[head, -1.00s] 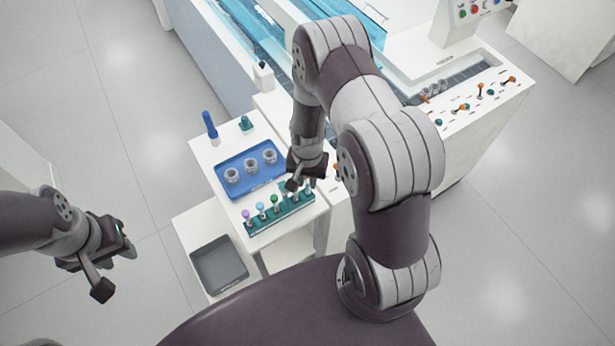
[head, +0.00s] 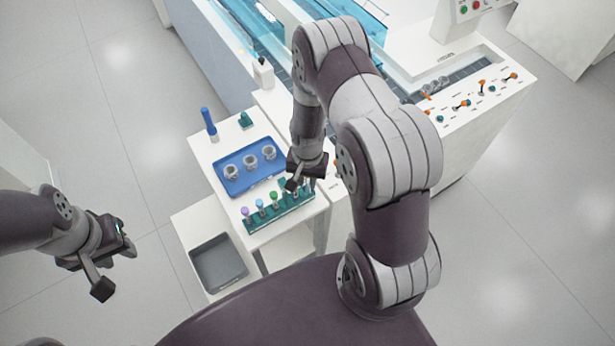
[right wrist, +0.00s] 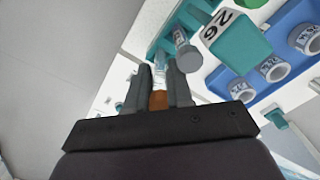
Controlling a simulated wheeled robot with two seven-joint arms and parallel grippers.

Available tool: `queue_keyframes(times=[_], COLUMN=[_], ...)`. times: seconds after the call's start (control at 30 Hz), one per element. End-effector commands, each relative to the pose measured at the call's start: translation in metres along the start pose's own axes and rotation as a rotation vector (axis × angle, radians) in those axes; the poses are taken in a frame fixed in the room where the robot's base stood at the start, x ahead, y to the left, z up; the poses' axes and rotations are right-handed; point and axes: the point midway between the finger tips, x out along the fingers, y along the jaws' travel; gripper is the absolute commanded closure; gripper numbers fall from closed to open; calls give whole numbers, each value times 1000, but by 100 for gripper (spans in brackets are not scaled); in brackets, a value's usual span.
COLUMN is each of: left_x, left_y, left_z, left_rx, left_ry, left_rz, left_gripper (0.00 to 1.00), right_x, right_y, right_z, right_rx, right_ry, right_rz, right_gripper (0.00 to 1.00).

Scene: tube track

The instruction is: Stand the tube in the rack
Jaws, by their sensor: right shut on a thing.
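My right gripper (head: 296,186) is over the right end of the teal rack (head: 262,225) in the head view. In the right wrist view its fingers (right wrist: 162,85) are shut on a tube with an orange cap (right wrist: 158,100). The tube's clear body points toward the rack; I cannot tell whether its end is in a hole. The rack holds tubes with purple (head: 245,211), blue (head: 259,203) and green (head: 273,196) caps. A grey-capped tube (right wrist: 188,57) stands close to the fingers. My left gripper (head: 116,272) is open and empty, off to the left over the floor.
A blue tray (head: 236,187) with grey cups lies behind the rack on the white table. A blue marker-like object (head: 208,122) and a small teal block (head: 245,120) stand at the back. A grey bin (head: 218,262) sits lower left. A panel with orange knobs (head: 482,84) is at the right.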

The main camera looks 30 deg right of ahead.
Motion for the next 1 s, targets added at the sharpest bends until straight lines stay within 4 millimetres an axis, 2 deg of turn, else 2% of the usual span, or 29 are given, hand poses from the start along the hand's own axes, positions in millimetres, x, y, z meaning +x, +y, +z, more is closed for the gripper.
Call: queue_keyframes(times=[0.27,0.3,0.37,1.0], left_x=[1,1,1,1], left_y=[0,0,0,0], left_z=[0,0,0,0], left_rx=[0,0,0,0], left_ry=[0,0,0,0], left_rz=[0,0,0,0], left_gripper=[64,64,64,64], right_x=[1,1,1,-1], right_y=[0,0,0,0], right_z=[0,0,0,0], right_rx=[0,0,0,0], right_ry=[0,0,0,1], right_rz=[0,0,0,0], right_gripper=[99,69,50,49])
